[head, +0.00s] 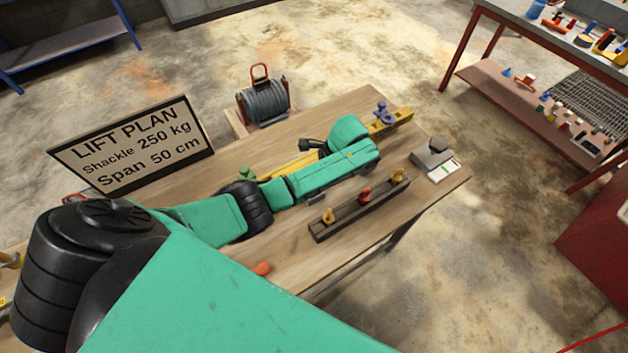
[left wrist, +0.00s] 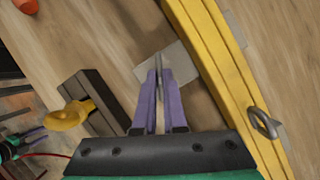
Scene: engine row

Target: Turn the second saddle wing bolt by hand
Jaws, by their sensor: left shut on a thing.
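A yellow beam (head: 298,165) lies along the table, partly hidden under my left arm. In the left wrist view the beam (left wrist: 205,50) runs down the right side, with a grey ring (left wrist: 266,124) on it. My left gripper (left wrist: 158,80) has its purple fingers closed on a thin grey piece (left wrist: 158,62), which looks like the wing bolt's wing, beside the beam over a pale grey plate (left wrist: 180,62). In the head view my own arm hides these fingertips. What looks like my right gripper (left wrist: 32,138) shows small at the left edge of the wrist view; its jaws are unclear.
A dark rack (head: 322,233) with yellow and red pieces stands in front of the beam. A blue knob (head: 383,114) sits at the beam's far end, a green one (head: 245,173) at its near part. A grey device (head: 435,160) and a sign (head: 135,145) flank the work area.

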